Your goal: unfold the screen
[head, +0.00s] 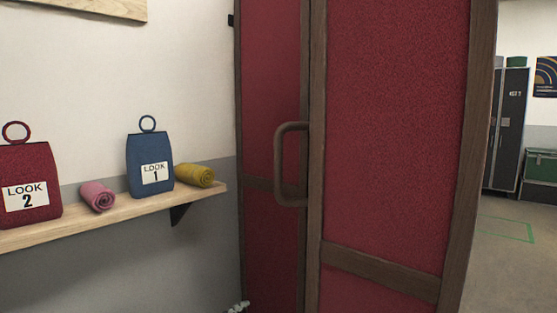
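The screen (395,130) stands close in front of me, with red panels in dark brown wooden frames. A narrower-looking red panel (271,90) is at the left by the wall, and a wider one is at the right. The two meet at an angle at upright brown posts. A brown D-shaped handle (280,165) sits near this joint. The screen's lower part is below the picture. A small light-grey piece shows at the bottom edge, left of the screen; I cannot tell what it is. Neither gripper can be made out.
A wooden wall shelf (110,217) at left holds a red LOOK 2 bag (28,172), a blue LOOK 1 bag (146,185), a pink roll (97,196) and a yellow roll (194,175). Right of the screen are open floor (515,265), dark lockers (510,115) and a green chest (541,168).

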